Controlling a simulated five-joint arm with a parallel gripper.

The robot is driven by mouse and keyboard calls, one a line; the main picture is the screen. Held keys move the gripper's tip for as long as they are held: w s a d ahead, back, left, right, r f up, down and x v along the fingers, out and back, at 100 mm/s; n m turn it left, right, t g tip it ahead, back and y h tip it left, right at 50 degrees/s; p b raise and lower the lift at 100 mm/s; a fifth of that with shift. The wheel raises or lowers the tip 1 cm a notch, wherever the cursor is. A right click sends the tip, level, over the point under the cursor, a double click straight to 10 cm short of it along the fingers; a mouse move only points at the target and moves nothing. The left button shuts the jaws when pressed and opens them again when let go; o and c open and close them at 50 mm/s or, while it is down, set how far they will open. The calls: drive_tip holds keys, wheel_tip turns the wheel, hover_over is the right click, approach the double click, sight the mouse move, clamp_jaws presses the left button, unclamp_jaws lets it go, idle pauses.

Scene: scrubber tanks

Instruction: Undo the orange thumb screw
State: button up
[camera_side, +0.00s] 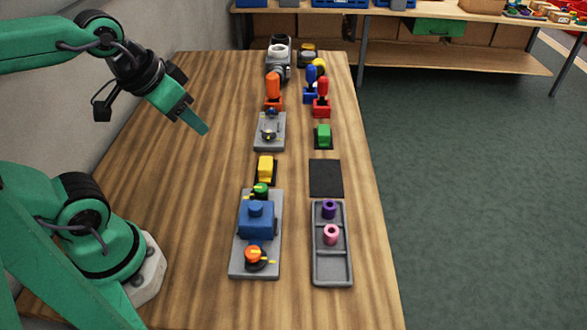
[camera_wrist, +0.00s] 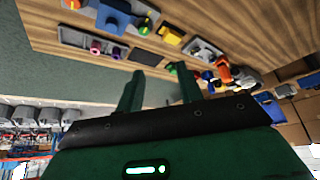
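The orange thumb screw (camera_side: 253,255) is a round orange knob with a yellow pointer on a dark collar. It sits at the near end of a grey plate (camera_side: 240,268), in front of a blue block (camera_side: 257,222). A green knob (camera_side: 260,189) with a yellow pointer is at the plate's far end. The orange screw is partly cut off at the top left of the wrist view (camera_wrist: 70,4). My gripper (camera_side: 204,129) is raised above the table's left side, well behind and left of the screw. Its fingers (camera_wrist: 159,70) stand apart with nothing between them.
A grey tray (camera_side: 318,272) holding purple (camera_side: 329,209) and pink (camera_side: 331,234) rings lies right of the plate, with a black mat (camera_side: 326,178) behind. The table's left side is bare.

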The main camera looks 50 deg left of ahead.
drive_tip(key=o, duration=0.3)
drive_tip(key=m+g, duration=0.5)
drive_tip(key=m, duration=2.4)
hover_over(252, 252)
drive_tip(key=f, duration=1.2)
drive_tip(key=shift+w+a+f, duration=0.15)
drive_tip(key=shift+w+a, duration=0.05)
drive_tip(key=shift+a, duration=0.05)
drive_tip(key=shift+s+d+f+m+g, duration=0.15)
drive_tip(key=shift+d+f+m+g, duration=0.15)
drive_tip(key=shift+m, duration=0.1)
drive_tip(key=shift+f, duration=0.1)
drive_tip(key=shift+f, duration=3.75)
